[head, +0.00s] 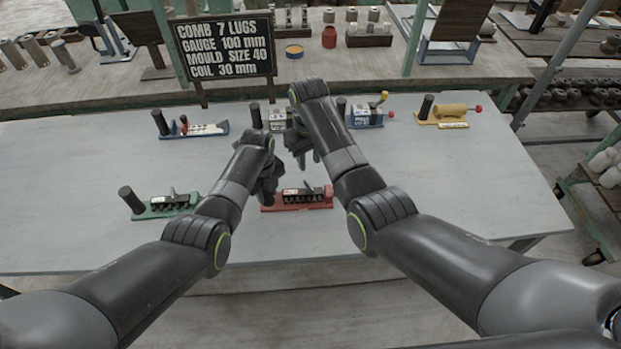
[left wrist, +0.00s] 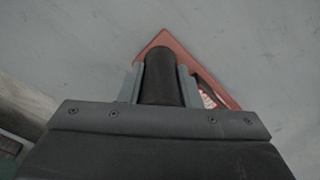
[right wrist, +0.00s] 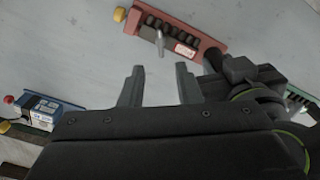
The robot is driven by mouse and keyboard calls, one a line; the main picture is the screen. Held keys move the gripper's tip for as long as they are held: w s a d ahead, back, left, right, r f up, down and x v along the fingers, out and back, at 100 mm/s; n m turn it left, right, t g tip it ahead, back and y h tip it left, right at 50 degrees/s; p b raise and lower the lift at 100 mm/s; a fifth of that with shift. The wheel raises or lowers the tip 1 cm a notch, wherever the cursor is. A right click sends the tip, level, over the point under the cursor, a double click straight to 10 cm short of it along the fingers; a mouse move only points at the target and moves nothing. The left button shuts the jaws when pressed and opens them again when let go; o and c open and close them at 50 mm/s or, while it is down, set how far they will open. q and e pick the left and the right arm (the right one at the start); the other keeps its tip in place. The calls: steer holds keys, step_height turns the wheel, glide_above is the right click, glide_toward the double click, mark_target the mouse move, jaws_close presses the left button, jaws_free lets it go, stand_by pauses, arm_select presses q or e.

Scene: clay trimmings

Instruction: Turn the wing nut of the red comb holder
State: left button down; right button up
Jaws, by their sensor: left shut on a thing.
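The red comb holder (head: 322,204) lies on the table at front centre, with a row of black lugs on top. It also shows in the right wrist view (right wrist: 200,46), where its small grey wing nut (right wrist: 159,42) stands at the near edge of the lug row. My left gripper (head: 268,192) is shut on the holder's black upright handle (left wrist: 160,80). My right gripper (head: 307,162) is open and empty above the table, behind the holder in the head view. In the right wrist view its fingers (right wrist: 158,88) are apart, short of the wing nut.
A green holder (head: 165,208) lies to the left. Blue (head: 205,129) and yellow (head: 441,120) holders stand along the back, and another blue one (head: 366,118) is behind my right arm. A black sign (head: 224,46) stands behind. The table's right side is clear.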

mark_target(312, 188)
steer(key=f, duration=0.6)
steer(key=s+f, duration=0.1)
steer(key=f, duration=0.3)
steer(key=shift+d, duration=0.3)
jaws_close()
